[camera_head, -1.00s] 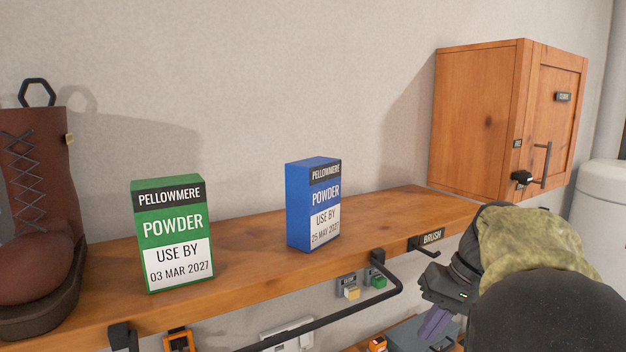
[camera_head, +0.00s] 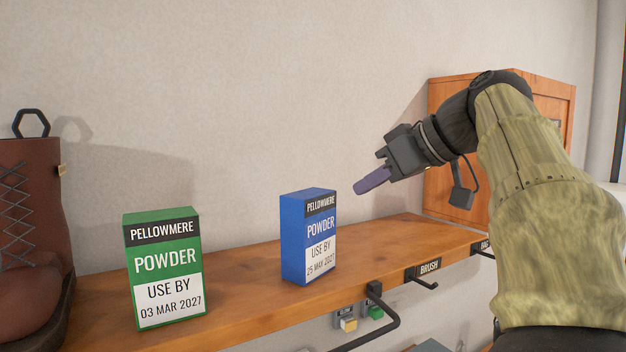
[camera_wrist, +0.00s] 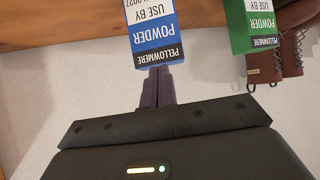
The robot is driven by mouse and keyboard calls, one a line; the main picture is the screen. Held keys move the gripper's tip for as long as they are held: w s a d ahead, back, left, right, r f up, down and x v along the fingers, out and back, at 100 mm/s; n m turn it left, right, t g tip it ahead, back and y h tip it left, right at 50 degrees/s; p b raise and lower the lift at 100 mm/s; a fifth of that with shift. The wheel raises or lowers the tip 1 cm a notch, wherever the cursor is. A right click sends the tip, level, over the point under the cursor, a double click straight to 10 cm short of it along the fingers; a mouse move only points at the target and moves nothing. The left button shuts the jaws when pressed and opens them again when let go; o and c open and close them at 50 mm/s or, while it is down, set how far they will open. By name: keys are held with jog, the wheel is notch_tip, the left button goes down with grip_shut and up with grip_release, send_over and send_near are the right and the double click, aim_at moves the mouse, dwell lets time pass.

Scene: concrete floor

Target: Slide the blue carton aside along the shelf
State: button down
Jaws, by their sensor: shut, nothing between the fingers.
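The blue carton (camera_head: 308,238) stands upright on the wooden shelf (camera_head: 240,300), right of the green carton. It reads "PELLOWMERE POWDER" and "USE BY 25 MAY 2027". In the wrist view the blue carton (camera_wrist: 152,35) appears upside down, just beyond the fingertips. My gripper (camera_head: 358,187) is shut and empty, up and to the right of the blue carton, pointing down-left toward it. In the head view a gap shows between them. In the wrist view the closed fingers (camera_wrist: 157,80) reach to the carton's top edge in the picture; touching cannot be told.
A green carton (camera_head: 163,268) stands left of the blue one, with a brown boot (camera_head: 32,240) further left. A wooden cabinet (camera_head: 455,190) is at the right, partly hidden by my arm. Hooks and a rail (camera_head: 372,330) line the front edge. Shelf right of the blue carton looks clear.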

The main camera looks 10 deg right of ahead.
aim_at(309, 194)
jog(key=w+a+p, duration=0.1)
jog(key=w+a, duration=0.1)
jog(key=w, duration=0.1)
jog(key=w+a+p, duration=0.2)
jog(key=w+a, duration=0.1)
jog(key=w+a+p, duration=0.2)
jog(key=w, duration=0.2)
jog(key=shift+a+r, duration=0.1)
jog(key=shift+a, duration=0.3)
jog(key=shift+s+d+f, duration=0.1)
jog(key=shift+f, duration=0.6)
jog(key=shift+s+d+f+b, duration=0.15)
jog(key=shift+s+f+b, duration=0.05)
jog(key=shift+f+b, duration=0.15)
jog(key=shift+w, duration=0.1)
